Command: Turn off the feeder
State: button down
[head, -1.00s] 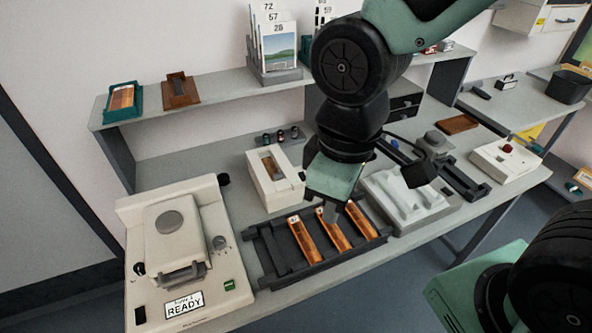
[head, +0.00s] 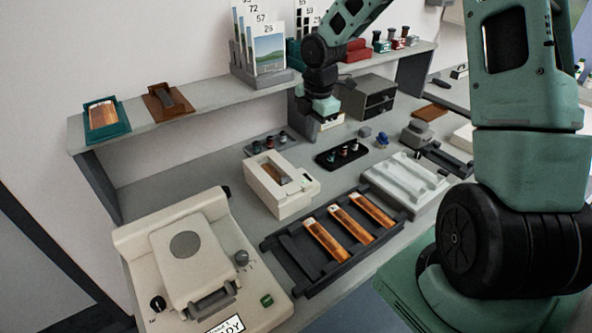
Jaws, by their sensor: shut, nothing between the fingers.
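A large cream machine (head: 160,262) stands at the front left of the bench. It has a round grey disc on its lid, a front handle, a grey knob (head: 241,258), a black knob (head: 157,303) and a green switch (head: 266,300). Its label is partly cut off at the bottom edge. A smaller cream unit (head: 279,183) with a film strip in its top sits mid-bench. No label visible here names either one as the feeder. My gripper (head: 326,121) is shut and empty at the back of the bench, near the shelf, apart from both units; its fingertips are small and unclear.
A dark rack (head: 290,262) holds three orange film strips. A white moulded tray (head: 404,183), a black tray of small bottles (head: 341,155) and a dark drawer box (head: 368,98) stand nearby. A shelf (head: 206,106) runs along the back. My arm blocks the right side.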

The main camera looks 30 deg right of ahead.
aim_at(306, 175)
jog(key=shift+d, duration=0.1)
jog(key=f, duration=0.4)
jog(key=w+f, duration=0.1)
jog(key=f, duration=0.9)
jog(key=shift+w, duration=0.35)
